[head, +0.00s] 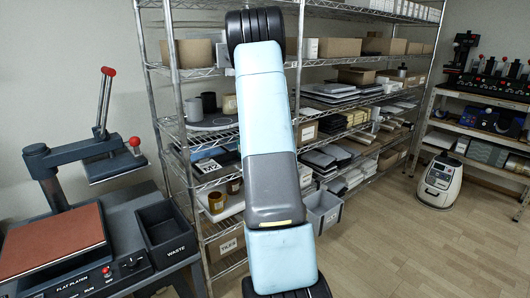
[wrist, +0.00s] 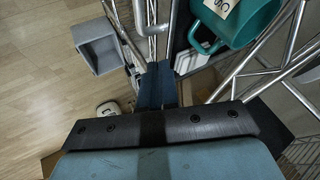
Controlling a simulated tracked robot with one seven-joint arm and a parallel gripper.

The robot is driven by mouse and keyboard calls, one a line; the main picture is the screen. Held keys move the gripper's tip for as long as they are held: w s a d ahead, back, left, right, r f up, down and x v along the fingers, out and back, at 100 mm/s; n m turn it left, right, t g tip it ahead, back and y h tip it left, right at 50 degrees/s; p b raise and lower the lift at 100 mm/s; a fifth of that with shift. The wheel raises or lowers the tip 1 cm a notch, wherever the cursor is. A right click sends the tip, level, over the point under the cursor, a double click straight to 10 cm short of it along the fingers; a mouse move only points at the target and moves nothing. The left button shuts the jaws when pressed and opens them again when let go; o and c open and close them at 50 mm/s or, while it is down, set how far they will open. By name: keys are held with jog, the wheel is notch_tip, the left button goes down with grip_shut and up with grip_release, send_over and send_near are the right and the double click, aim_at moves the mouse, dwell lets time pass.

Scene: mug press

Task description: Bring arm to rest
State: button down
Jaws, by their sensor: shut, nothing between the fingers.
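My gripper (wrist: 157,72) shows in the wrist view with its two dark blue fingers shut together and nothing between them. It points toward metal shelf posts. A teal mug-like container (wrist: 262,28) with a pale handwritten label is to the right of the fingertips, apart from them in the picture. In the head view my light blue and grey arm stands upright across the middle, in front of the wire shelving. My gripper cannot be made out there.
Wire shelving (head: 310,63) with boxes, mugs and trays stands close behind my arm. A flat press (head: 52,243) with a waste bin (head: 164,228) is at left. A grey bin (wrist: 98,46) appears in the wrist view. Open floor (head: 415,250) and a small white robot (head: 439,180) are at right.

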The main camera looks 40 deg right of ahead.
jog(key=s+a+r+n+y, duration=0.1)
jog(key=s+a+r+n, duration=0.25)
jog(key=a+r, duration=0.5)
jog(key=s+a+r+n+t+y, duration=0.15)
jog(key=s+a+r, duration=0.3)
jog(key=a, duration=0.65)
jog(key=s+a+r+n+g+y, duration=0.1)
jog(key=s+a+r+n, duration=0.2)
jog(key=a+r, duration=0.55)
jog(key=s+a+n, duration=0.4)
jog(key=s+a, duration=0.5)
jog(key=s, duration=0.4)
jog(key=s+a+n+y, duration=0.1)
jog(key=s+a+n, duration=0.4)
jog(key=s+a, duration=0.5)
jog(key=shift+s+r, duration=0.25)
jog(key=shift+s, duration=1.1)
jog(key=shift+a+y, duration=0.1)
jog(key=shift+y, duration=0.15)
